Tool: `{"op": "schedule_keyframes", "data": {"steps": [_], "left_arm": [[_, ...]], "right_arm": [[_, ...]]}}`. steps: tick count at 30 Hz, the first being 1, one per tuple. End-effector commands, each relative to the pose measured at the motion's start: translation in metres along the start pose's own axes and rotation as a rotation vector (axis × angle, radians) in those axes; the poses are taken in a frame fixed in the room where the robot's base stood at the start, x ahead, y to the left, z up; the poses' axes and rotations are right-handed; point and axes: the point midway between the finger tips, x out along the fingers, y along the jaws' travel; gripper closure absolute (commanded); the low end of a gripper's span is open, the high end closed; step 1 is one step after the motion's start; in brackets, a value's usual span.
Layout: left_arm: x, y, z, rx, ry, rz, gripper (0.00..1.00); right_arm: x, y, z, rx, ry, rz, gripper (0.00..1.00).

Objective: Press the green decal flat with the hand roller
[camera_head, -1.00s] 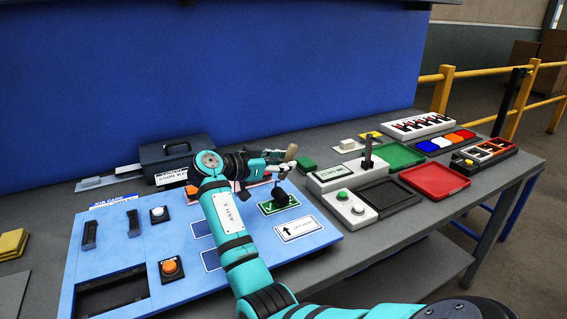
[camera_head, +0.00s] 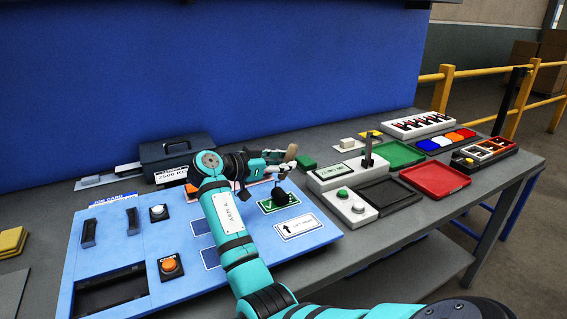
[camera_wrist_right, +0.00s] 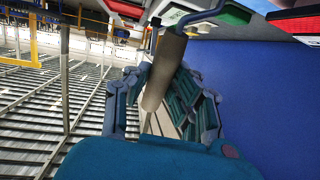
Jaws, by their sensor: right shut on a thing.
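The green decal (camera_head: 272,204) with a white tick lies on the right part of the blue board. My right gripper (camera_head: 276,158) is shut on the tan handle (camera_head: 291,153) of the hand roller. In the right wrist view the handle (camera_wrist_right: 165,75) lies between the fingers (camera_wrist_right: 158,95), with a bent metal rod (camera_wrist_right: 195,17) at its far end. The dark roller head (camera_head: 280,194) is at the decal's back edge and hides part of it. I cannot tell whether it touches the decal. My left gripper is not in view.
The blue board (camera_head: 120,235) also carries buttons, dark handles and a white arrow label (camera_head: 298,226). A grey toolbox (camera_head: 177,156) stands behind it. To the right are a white button box (camera_head: 349,207), a green tray (camera_head: 398,153) and a red tray (camera_head: 435,180).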

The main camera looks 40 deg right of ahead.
Motion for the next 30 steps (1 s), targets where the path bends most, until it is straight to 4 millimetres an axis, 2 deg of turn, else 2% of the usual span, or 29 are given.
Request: {"op": "schedule_keyframes", "data": {"steps": [8, 30], "left_arm": [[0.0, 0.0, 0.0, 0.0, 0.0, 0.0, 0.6], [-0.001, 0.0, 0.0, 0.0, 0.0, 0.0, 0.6]], "right_arm": [[0.001, 0.0, 0.003, -0.005, -0.005, 0.002, 1.0], [-0.002, 0.0, -0.009, -0.002, -0.001, 0.001, 1.0]]}}
